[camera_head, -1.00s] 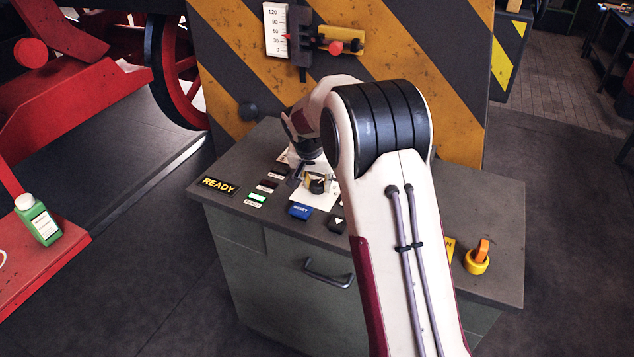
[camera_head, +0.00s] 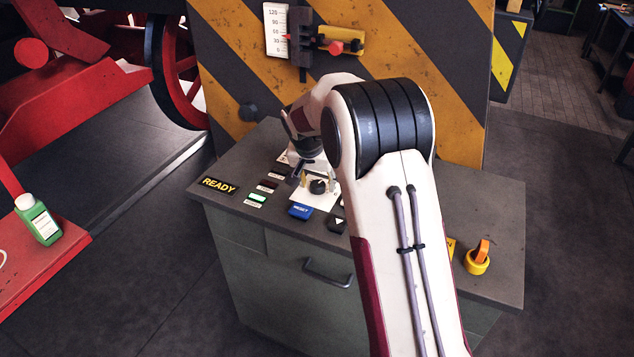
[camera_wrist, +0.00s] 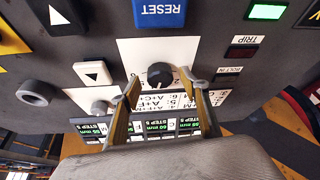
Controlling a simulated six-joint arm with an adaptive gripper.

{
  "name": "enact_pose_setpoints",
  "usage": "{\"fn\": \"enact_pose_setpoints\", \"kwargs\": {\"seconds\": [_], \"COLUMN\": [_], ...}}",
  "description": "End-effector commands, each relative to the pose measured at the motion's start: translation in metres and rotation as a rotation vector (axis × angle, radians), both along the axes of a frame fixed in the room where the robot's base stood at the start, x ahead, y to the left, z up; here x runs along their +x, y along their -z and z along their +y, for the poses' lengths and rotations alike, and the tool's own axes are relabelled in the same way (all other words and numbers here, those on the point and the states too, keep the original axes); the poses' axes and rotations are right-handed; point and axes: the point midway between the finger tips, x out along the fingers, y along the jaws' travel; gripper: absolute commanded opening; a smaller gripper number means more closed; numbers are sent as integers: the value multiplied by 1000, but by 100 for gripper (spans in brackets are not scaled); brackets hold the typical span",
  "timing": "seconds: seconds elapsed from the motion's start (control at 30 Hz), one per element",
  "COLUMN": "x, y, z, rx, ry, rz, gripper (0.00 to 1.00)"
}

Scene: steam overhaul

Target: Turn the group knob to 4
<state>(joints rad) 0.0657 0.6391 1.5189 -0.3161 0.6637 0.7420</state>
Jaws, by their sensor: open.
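The group knob (camera_wrist: 160,75) is a round black knob on a white label plate (camera_wrist: 130,50) with printed lines. In the wrist view it lies just beyond and between the fingertips of my gripper (camera_wrist: 163,80). The fingers are spread and no contact with the knob shows. In the head view the knob (camera_head: 318,186) stands on the console top, just in front of my gripper (camera_head: 315,180). The number the knob points to cannot be read, and part of the label is hidden by the fingers.
The blue RESET button (camera_head: 300,211) and a black arrow button (camera_head: 337,224) sit in front of the plate. A READY sign (camera_head: 219,186) and small lit indicators are at the left. An orange-yellow switch (camera_head: 477,258) stands at the right. A striped panel (camera_head: 420,60) rises behind the console.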

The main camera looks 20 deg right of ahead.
Motion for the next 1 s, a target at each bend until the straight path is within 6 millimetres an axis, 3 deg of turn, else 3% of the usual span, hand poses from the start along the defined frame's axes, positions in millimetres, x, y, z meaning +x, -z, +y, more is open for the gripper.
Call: {"fn": "enact_pose_setpoints", "kwargs": {"seconds": [0.7, 1.0], "x": [-29, -36], "y": [-86, -104], "z": [20, 24], "rx": [0, 1], "ry": [-1, 0], "rz": [-4, -1], "gripper": [45, 45]}}
